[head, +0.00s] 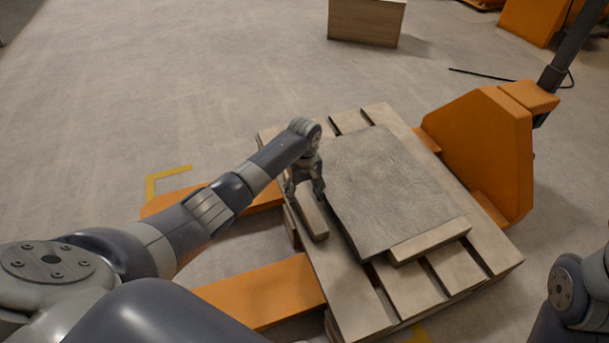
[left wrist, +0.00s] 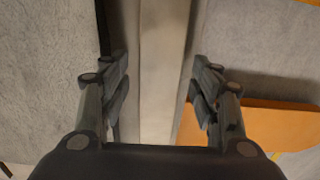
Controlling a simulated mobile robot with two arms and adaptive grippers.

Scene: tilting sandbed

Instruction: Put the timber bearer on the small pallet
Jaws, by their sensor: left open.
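The timber bearer (head: 312,217) is a short pale wooden bar lying along the left edge of the small pallet (head: 352,303), beside a grey slab (head: 385,190). My left gripper (head: 305,188) is over the bearer's far part, pointing down, with its fingers either side of it. In the left wrist view the bearer (left wrist: 165,65) runs between the open fingers (left wrist: 160,85), with gaps showing on both sides. Whether the bearer rests fully on the pallet boards is hard to tell. My right gripper is out of view; only part of my right arm shows.
A second pale timber strip (head: 430,241) lies along the slab's near edge. An orange pallet truck (head: 482,145) stands at the pallet's right, its orange forks (head: 262,291) showing at the left. A wooden box (head: 366,22) stands at the back. Floor at far left is clear.

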